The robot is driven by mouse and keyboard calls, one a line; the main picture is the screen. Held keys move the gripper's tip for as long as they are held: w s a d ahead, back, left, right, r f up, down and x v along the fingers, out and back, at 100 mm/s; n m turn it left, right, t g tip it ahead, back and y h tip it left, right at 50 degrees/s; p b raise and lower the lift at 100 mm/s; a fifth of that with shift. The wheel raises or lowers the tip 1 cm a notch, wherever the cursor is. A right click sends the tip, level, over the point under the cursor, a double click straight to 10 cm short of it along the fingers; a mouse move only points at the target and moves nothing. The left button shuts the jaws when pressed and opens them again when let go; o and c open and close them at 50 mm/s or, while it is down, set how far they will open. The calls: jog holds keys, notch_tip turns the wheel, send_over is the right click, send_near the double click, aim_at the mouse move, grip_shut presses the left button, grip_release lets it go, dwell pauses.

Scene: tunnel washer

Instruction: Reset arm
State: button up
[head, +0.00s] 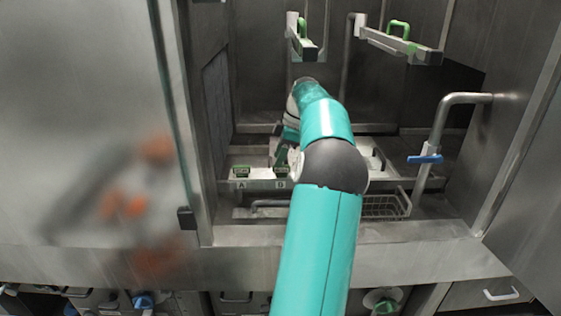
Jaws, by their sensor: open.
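My teal arm reaches forward from the bottom of the head view into the open steel washer chamber and bends down at its far end. My gripper (282,157) is small and partly hidden behind my own arm. It is open, just above the labelled tray (262,184) on the chamber floor. The tray carries the letters A and B, with a green-topped piece (242,171) by A and another (281,171) by B. I see nothing held, but the fingertips are hard to make out.
Two rails with green handles (399,29) (303,27) hang above my arm. A pipe with a blue valve handle (425,159) stands at the right. A wire basket (385,206) sits right of my arm.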

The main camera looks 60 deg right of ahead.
jog(key=shift+s+r, duration=0.35)
jog(key=shift+r, duration=0.15)
jog(key=shift+w+r, duration=0.3)
jog(key=shift+w, duration=0.05)
jog(key=shift+s+a+r, duration=0.1)
jog(key=shift+s+r, duration=0.05)
jog(key=shift+s, duration=0.05)
jog(key=shift+w, duration=0.15)
